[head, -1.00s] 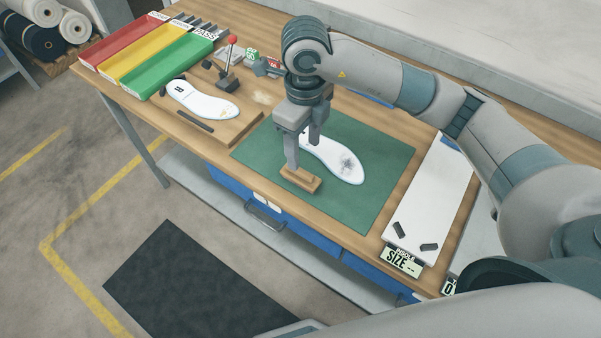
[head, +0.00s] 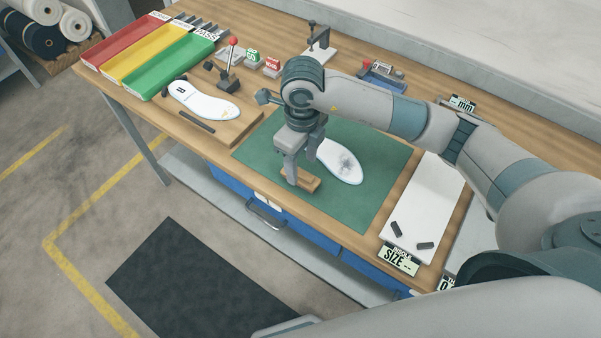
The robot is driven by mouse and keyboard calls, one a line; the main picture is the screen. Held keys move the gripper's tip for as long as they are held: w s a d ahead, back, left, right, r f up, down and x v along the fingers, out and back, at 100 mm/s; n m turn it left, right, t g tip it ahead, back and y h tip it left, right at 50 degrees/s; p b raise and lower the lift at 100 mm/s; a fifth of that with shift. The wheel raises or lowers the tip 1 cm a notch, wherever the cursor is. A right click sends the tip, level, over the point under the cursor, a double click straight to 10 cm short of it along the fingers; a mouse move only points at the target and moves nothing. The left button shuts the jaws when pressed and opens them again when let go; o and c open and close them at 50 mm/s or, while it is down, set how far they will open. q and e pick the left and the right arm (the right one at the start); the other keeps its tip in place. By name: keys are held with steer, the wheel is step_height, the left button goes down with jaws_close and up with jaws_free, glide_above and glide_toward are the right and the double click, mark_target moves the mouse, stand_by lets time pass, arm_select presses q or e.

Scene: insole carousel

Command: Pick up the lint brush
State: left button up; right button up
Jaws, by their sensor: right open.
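The lint brush (head: 304,183), a small wooden block with a flat back, lies on the green mat (head: 352,213) near the mat's front edge. My right gripper (head: 302,171) points down at it from above. Its jaws are open, with one finger in front of the brush and the other behind it. The fingers partly hide the brush, and I cannot tell whether they touch it. A white insole (head: 341,163) with a dark smudge lies on the mat just right of the gripper. My left gripper is not in view.
Left of the mat, another white insole (head: 204,100) rests on a wooden board (head: 232,128) by a red-knobbed lever (head: 232,42). Red, yellow and green trays (head: 168,68) stand at the far left. A white panel (head: 425,205) lies right of the mat.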

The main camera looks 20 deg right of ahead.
mark_target(300, 171)
steer(key=shift+a+f+p, duration=0.15)
steer(key=shift+f+p, duration=0.45)
steer(key=shift+f, duration=1.15)
steer(key=shift+c, duration=0.7)
steer(key=c, duration=1)
